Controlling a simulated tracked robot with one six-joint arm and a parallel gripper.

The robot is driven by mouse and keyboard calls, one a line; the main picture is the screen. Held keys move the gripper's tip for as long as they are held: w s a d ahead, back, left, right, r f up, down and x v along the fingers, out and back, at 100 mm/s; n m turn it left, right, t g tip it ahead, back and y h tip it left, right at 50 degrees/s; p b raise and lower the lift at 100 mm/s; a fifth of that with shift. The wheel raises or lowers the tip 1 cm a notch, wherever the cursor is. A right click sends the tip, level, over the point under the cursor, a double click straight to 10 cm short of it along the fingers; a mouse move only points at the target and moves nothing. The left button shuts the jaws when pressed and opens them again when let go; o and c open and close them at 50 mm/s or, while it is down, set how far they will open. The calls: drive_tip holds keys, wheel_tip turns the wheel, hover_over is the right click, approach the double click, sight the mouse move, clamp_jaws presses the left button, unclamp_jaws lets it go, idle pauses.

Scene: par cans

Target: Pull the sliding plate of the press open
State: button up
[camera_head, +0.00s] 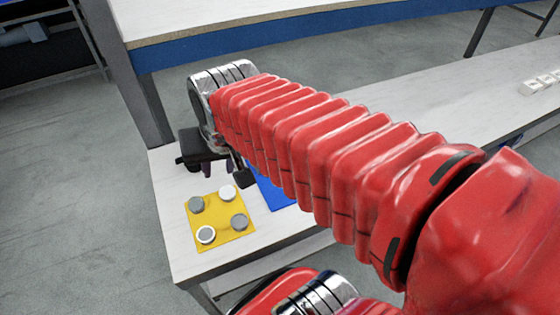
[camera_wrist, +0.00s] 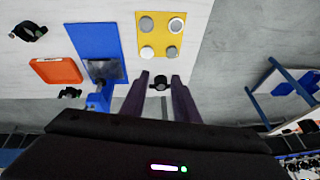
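In the wrist view a blue fixture with a dark grey block (camera_wrist: 105,70) stands at the edge of a blue board (camera_wrist: 96,38); I take it for the press, but cannot clearly tell its sliding plate. My gripper (camera_wrist: 160,78) has its two purple fingers apart. A small black part (camera_wrist: 160,84) with a grey bar below it shows between them; I cannot tell its depth or whether anything touches. In the head view the gripper is a dark shape at the table's left, its fingers small. The blue board (camera_head: 272,192) is partly hidden behind my red arm.
A yellow board (camera_head: 218,222) with several round grey and white cans lies near the table's front left; it also shows in the wrist view (camera_wrist: 161,49). An orange tray (camera_wrist: 56,71) and a black item (camera_wrist: 28,31) lie beside the blue board. A white-topped bench (camera_head: 250,18) stands behind.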

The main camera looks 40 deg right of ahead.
drive_tip(key=w+d+f+m+g, duration=0.1)
drive_tip(key=w+d+f+m, duration=0.2)
drive_tip(key=d+f+m, duration=0.2)
drive_tip(key=w+d+f+m, duration=0.3)
drive_tip(key=d+f+m, duration=0.2)
drive_tip(key=d, duration=0.7)
drive_tip(key=w+d+f+m+g, duration=0.1)
drive_tip(key=w+d+f+m, duration=0.2)
drive_tip(key=d, duration=0.6)
wheel_tip(320, 180, down, 3)
drive_tip(key=m, duration=0.3)
drive_tip(key=shift+w+r+m+g, duration=0.15)
drive_tip(key=shift+w+m+g, duration=0.15)
drive_tip(key=shift+w, duration=0.05)
drive_tip(key=f, duration=0.4)
drive_tip(key=w+f, duration=0.1)
drive_tip(key=f, duration=0.4)
drive_tip(key=w+d+f, duration=0.1)
drive_tip(key=f, duration=0.3)
drive_tip(key=shift+w+f, duration=0.25)
drive_tip(key=shift+a, duration=0.1)
clamp_jaws()
